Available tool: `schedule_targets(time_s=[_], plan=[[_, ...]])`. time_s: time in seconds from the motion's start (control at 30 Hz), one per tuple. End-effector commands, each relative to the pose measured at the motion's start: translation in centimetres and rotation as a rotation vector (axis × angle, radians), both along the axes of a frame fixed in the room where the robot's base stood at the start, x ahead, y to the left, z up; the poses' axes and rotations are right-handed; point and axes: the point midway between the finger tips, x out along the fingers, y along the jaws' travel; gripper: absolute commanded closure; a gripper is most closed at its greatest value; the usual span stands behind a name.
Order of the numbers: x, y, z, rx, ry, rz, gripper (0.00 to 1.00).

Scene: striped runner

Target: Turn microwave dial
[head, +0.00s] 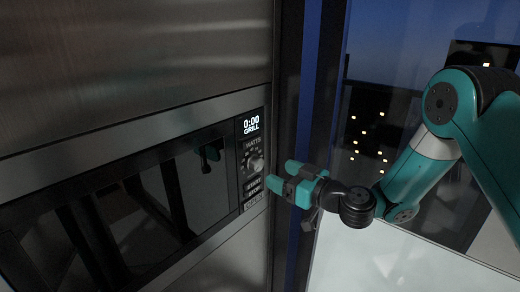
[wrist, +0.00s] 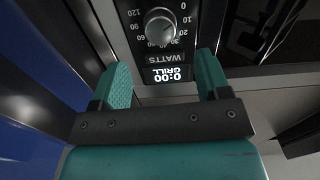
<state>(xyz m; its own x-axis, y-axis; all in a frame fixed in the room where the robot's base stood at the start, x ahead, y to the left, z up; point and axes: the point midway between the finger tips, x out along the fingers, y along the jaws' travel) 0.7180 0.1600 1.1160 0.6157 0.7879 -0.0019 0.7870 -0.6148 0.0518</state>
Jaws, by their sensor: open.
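The microwave (head: 120,205) is built into a steel front, with a dark glass door and a control strip on its right. The silver round dial (head: 256,163) sits below a display reading 0:00 GRILL. In the wrist view the dial (wrist: 160,29) shows upside down, ringed by numbers, with WATTS beside it. My gripper (head: 281,176) is just right of the control strip, its teal fingers pointing left towards it. In the wrist view my gripper (wrist: 163,75) is open and empty, its fingers spread either side of the display, with the dial ahead of the gap. The fingers are apart from the dial.
Buttons (head: 253,190) for start, stop and open sit below the dial. A dark vertical frame (head: 290,100) edges the steel front on the right. Beyond it is a large window (head: 375,120) with night lights. A pale surface (head: 370,265) lies below my arm.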

Motion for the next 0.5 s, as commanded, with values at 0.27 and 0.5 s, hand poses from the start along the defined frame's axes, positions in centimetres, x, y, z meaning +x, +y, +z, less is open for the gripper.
schedule_targets(time_s=[0.27,0.5], plan=[[3.3,4.4,0.5,0.001,-0.003,0.003,0.30],[4.5,5.9,0.1,0.001,-0.002,0.001,0.30]])
